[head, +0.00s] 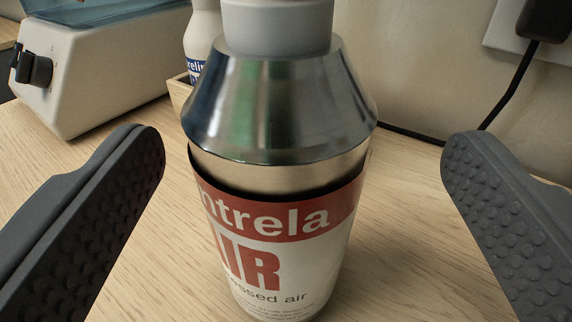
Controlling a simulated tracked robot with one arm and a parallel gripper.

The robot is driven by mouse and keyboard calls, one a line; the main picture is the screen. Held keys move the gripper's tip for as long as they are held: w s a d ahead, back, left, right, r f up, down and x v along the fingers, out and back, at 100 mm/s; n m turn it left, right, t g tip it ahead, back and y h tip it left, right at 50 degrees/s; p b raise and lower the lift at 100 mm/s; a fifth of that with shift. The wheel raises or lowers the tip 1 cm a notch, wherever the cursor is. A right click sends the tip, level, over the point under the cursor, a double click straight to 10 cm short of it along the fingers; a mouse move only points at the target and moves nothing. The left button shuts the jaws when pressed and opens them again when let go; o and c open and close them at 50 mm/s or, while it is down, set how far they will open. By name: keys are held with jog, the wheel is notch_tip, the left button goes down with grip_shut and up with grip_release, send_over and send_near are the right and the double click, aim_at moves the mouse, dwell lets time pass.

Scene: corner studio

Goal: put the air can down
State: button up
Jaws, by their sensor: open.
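The air can (280,215) stands upright on the wooden table (400,250) in the middle of the head view. It has a grey cap, a shiny metal shoulder and a red and white label reading "AIR". My gripper (304,165) is open, with one dark studded finger on each side of the can. There is a clear gap between each finger and the can. The top of the cap is cut off by the picture's edge.
A white appliance (100,85) with a black knob stands at the back left. Behind the can, a white bottle (203,40) stands by a small wooden box (180,90). A black cable (505,95) hangs from a wall plug at the back right.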

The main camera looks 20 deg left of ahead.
jog(key=shift+a+b+x, duration=0.2)
jog(key=shift+b+x, duration=0.1)
jog(key=shift+x, duration=1.3)
jog(key=shift+a+b+x, duration=0.15)
jog(key=shift+b+x, duration=0.1)
jog(key=shift+x, duration=1.35)
jog(key=shift+s+f, duration=0.1)
jog(key=shift+f, duration=0.05)
jog(key=c, duration=1.8)
